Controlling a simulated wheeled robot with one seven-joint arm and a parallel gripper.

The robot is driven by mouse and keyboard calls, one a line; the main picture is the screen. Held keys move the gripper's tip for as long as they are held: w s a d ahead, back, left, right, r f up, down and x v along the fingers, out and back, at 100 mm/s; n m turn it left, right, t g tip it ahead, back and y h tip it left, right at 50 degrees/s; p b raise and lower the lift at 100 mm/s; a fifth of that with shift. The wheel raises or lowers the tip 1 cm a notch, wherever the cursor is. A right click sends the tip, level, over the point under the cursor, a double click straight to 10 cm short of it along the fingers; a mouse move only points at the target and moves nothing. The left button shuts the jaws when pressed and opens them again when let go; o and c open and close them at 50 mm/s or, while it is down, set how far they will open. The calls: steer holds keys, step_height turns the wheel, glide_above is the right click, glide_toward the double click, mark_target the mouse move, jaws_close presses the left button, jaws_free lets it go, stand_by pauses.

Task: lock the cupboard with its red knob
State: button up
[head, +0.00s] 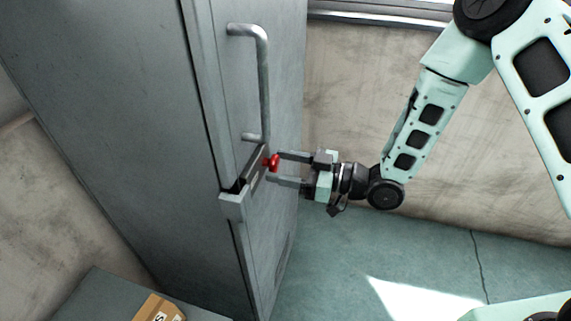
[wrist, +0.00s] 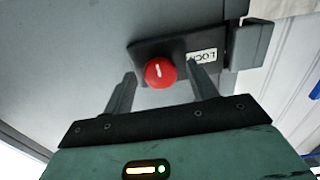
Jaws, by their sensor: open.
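The red knob (head: 273,162) sits on the front of the tall grey cupboard (head: 150,100), below the door handle (head: 264,85). In the wrist view the round red knob (wrist: 160,72) has a white mark and sits on a dark plate (wrist: 190,48). A white label reading "LOCK" (wrist: 203,56) is on the plate, to the right of the knob. My gripper (head: 276,168) is open, with a finger on either side of the knob. In the wrist view its fingertips (wrist: 161,70) stand left and right of the knob; I cannot tell whether either touches it.
A grey latch block (head: 235,203) juts from the cupboard's edge beside the knob. A cardboard box (head: 159,308) lies on a grey surface at the bottom left. A bare wall (head: 350,100) stands behind my arm. The green floor (head: 350,260) right of the cupboard is clear.

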steer(key=c, duration=1)
steer(key=shift+o, duration=0.2)
steer(key=m, duration=0.4)
steer(key=shift+m, duration=0.4)
steer(key=m, duration=0.4)
steer(key=shift+m, duration=0.3)
steer(key=m+p, duration=0.1)
steer(key=m, duration=0.3)
steer(key=shift+s+r+m, duration=0.1)
steer(key=shift+m, duration=0.2)
steer(key=shift+m+p, duration=0.3)
steer(key=shift+m, duration=1.6)
